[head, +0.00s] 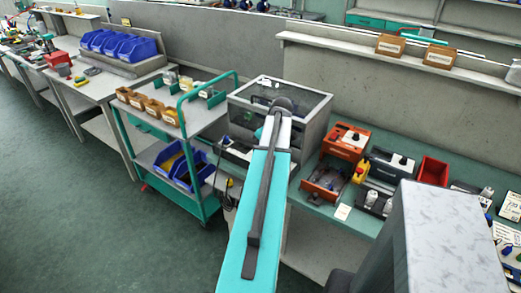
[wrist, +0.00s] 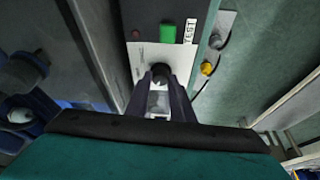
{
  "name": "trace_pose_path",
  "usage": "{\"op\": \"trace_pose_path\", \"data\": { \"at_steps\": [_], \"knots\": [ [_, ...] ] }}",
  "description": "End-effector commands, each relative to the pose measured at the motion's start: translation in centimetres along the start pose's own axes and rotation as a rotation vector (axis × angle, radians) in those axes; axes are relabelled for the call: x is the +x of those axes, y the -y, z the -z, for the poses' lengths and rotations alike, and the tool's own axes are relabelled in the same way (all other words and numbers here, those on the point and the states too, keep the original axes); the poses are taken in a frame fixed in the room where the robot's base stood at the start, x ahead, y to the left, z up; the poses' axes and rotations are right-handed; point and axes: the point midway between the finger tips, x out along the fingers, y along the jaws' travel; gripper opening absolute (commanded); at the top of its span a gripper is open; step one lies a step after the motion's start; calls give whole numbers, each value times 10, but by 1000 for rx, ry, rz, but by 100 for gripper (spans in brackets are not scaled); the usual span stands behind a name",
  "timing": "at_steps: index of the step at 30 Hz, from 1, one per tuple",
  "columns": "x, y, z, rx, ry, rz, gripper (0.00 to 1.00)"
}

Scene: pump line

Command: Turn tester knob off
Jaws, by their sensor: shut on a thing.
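The tester panel (wrist: 145,55) shows in the wrist view as a pale plate on a dark box with a white TEST label (wrist: 190,30). The dark tester knob (wrist: 160,72) sits on the plate. My gripper (wrist: 161,77) is shut on the knob, with one finger on each side of it. The knob's pointer is hidden, so I cannot tell its setting. A green block (wrist: 168,33) and a small dim red spot (wrist: 136,33) are above the plate. In the head view my arm covers the gripper and knob.
A clear-walled enclosure (head: 308,112) stands on the bench behind my arm. A green trolley (head: 135,125) with bins is to the left. Orange and grey units (head: 344,142) and a red bin (head: 433,170) are to the right. A yellow-tipped part (wrist: 207,68) lies right of the panel.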

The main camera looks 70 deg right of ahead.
Motion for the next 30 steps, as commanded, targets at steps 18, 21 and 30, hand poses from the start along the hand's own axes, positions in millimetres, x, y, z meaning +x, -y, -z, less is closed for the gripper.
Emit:
{"op": "trace_pose_path", "data": {
  "at_steps": [18, 21, 30],
  "knots": [
    [0, -1, -3, 3, 6, -1, 40],
    [-1, -1, -2, 3, 5, -1, 40],
    [-16, -1, -2, 3, 4, -3, 40]
  ]
}}
